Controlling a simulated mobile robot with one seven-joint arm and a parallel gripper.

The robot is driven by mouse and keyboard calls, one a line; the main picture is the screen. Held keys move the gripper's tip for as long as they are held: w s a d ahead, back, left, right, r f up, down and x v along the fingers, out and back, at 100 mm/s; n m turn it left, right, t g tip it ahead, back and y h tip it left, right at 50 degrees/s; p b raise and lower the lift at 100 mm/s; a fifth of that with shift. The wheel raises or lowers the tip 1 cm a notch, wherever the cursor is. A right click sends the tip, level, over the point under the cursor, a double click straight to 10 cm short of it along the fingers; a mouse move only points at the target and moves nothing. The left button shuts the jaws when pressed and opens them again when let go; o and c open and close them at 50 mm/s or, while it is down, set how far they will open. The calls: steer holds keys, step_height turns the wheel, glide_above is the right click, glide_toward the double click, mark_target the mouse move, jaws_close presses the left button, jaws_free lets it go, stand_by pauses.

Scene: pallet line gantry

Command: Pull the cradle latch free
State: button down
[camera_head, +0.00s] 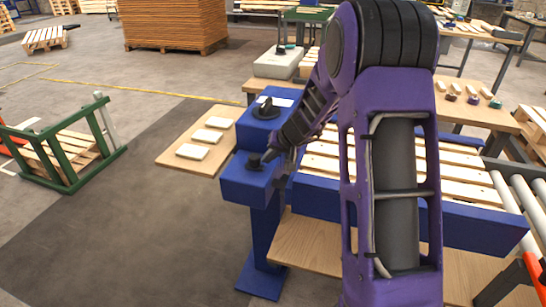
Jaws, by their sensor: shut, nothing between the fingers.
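A small black piece (254,161), perhaps the cradle latch, stands on top of the front blue block (240,185) of the stand. My gripper (268,157) is at the end of my purple arm, right beside this black piece. It is shut with nothing held. I cannot tell whether the fingertips touch the piece. A second black fitting (267,109), round with an upright part, sits on the rear blue block. My arm hides part of the blue frame to the right.
A wooden side board (175,155) with several pale blocks adjoins the stand on the left. A slatted pallet (450,170) lies in the blue frame, with rollers (510,205) at the right. A table (470,110) stands behind. The floor at left front is clear.

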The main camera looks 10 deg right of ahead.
mark_target(254, 156)
steer(key=shift+w+a, duration=0.55)
steer(key=shift+a, duration=0.4)
steer(key=shift+w+a, duration=0.5)
steer(key=shift+a, duration=0.4)
steer(key=shift+r, duration=0.1)
steer(key=shift+d, duration=0.1)
